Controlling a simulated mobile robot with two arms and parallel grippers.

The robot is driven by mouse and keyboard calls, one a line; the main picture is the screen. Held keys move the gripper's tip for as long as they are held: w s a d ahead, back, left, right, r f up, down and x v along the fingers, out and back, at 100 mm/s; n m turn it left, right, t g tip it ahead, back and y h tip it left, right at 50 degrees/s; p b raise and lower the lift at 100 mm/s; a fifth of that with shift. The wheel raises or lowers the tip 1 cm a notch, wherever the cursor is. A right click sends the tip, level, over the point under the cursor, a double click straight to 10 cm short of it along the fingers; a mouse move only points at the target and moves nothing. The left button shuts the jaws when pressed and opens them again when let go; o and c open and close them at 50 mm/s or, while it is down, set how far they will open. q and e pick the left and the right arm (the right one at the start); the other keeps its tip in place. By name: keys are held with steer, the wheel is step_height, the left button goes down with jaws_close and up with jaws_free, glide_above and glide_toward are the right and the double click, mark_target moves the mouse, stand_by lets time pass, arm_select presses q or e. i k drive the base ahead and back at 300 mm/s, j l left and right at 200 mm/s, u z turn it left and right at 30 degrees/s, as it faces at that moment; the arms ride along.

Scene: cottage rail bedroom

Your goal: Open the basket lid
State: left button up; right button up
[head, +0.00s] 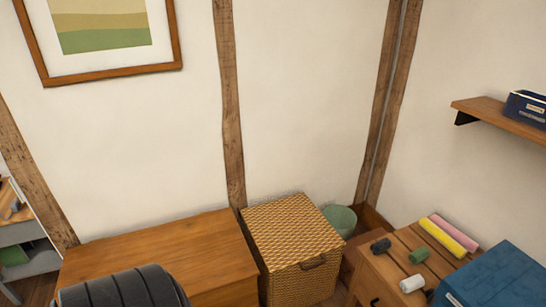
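A woven wicker basket (290,280) stands on the floor in the lower middle of the head view. Its square, patterned lid (290,232) lies flat and closed on top. A dark handle (313,263) shows on the front side, near the top edge. The basket's lower part is cut off by the picture's bottom edge. Neither of my grippers is in view.
A wooden chest (165,255) stands close on the basket's left, with a dark ribbed object (125,290) before it. A green bin (341,219) is behind right. A wooden cabinet (390,262) with several rolls and a blue box (500,278) stands right.

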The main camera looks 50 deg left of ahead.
mark_target(287, 232)
steer(key=u, duration=1.25)
